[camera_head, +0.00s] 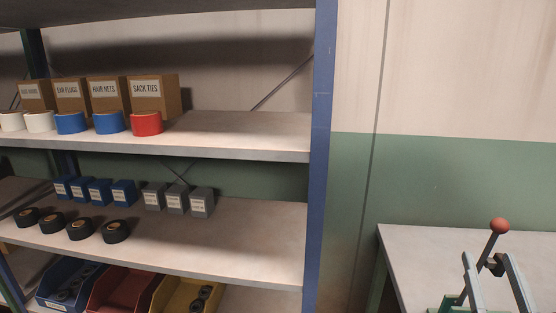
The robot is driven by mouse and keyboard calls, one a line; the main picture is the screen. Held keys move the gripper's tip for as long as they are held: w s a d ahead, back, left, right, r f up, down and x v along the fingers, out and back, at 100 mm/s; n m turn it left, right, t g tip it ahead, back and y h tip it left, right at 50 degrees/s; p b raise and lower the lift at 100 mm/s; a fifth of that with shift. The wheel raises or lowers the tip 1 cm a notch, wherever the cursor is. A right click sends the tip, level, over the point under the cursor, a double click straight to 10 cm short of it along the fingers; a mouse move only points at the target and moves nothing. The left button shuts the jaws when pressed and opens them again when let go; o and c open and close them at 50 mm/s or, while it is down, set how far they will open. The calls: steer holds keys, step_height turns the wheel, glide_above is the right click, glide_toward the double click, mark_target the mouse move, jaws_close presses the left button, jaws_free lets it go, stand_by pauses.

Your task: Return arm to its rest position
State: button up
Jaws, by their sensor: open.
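My gripper and arm do not show in the head view, so their pose cannot be seen. The view faces a shelf rack with a blue upright (321,120), and a table (405,250) stands to the right of it.
A lever device with a red ball knob (499,225) stands on the table. The upper shelf (240,135) holds cardboard boxes and tape rolls. The middle shelf (235,235) holds small blue and grey boxes and black rolls. Blue, red and yellow bins (125,290) sit below.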

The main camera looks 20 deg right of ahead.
steer(key=s+a+f+n+y+p, duration=0.1)
steer(key=s+a+f+y, duration=0.1)
steer(key=a+f+y, duration=0.45)
steer(key=s+a+f+n+y, duration=0.1)
steer(key=s+a+f+n, duration=0.2)
steer(key=a, duration=0.6)
steer(key=s+a+f+n+g+y+p, duration=0.1)
steer(key=s+a+f+y, duration=0.5)
steer(key=s+a, duration=0.6)
steer(key=shift+s+f+n+g, duration=0.2)
steer(key=shift+f+n+g, duration=0.4)
steer(key=shift+g, duration=0.6)
